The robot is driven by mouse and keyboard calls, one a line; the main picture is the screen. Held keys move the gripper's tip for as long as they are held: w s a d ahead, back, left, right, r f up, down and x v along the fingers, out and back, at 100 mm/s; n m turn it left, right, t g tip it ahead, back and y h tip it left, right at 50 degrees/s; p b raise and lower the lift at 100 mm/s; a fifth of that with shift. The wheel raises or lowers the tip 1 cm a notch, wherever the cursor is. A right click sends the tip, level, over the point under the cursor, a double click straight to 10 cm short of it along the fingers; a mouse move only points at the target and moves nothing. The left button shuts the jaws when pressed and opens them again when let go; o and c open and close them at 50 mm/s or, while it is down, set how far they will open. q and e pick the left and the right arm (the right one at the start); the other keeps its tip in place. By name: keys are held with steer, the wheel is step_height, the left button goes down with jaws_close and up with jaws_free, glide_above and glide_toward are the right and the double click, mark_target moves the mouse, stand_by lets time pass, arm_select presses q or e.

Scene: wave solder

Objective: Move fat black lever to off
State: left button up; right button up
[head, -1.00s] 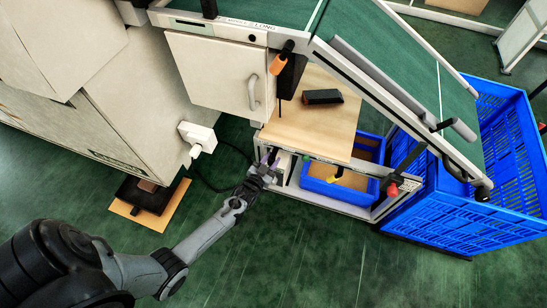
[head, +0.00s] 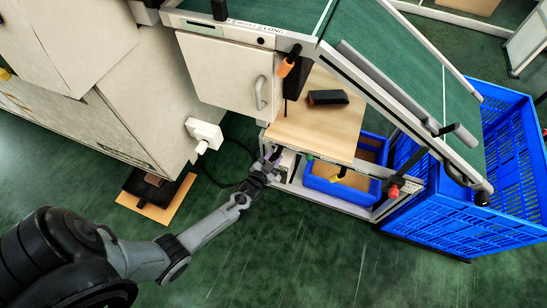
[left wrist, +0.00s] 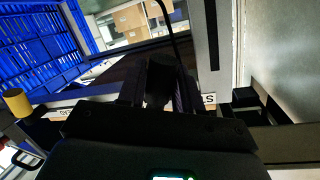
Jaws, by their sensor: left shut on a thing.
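My left gripper (head: 271,162) is at the front left corner of the workbench, below the wooden top. In the left wrist view a fat black lever (left wrist: 160,80) stands upright between the fingers of my left gripper (left wrist: 160,95). The gripper is shut on it. The lever's base is hidden behind the dark gripper body. In the head view the gripper hides the lever. My right gripper is in neither view.
A wooden worktop (head: 310,125) carries a black block (head: 328,97). Under it sit a blue bin (head: 345,187), a yellow handle (head: 337,177) and a red knob (head: 394,191). A large blue crate (head: 500,150) stands right. A white plug box (head: 204,134) is left. The front floor is clear.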

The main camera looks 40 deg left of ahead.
arm_select(q)
steer(key=o, duration=0.9)
steer(key=shift+w, duration=0.1)
steer(key=shift+o, duration=0.2)
steer(key=shift+s+d+r+p, duration=0.1)
steer(key=shift+s+r+p, duration=0.1)
steer(key=shift+s+p, duration=0.25)
steer(key=p+v, duration=0.4)
steer(key=v, duration=0.6)
steer(key=shift+f, duration=0.2)
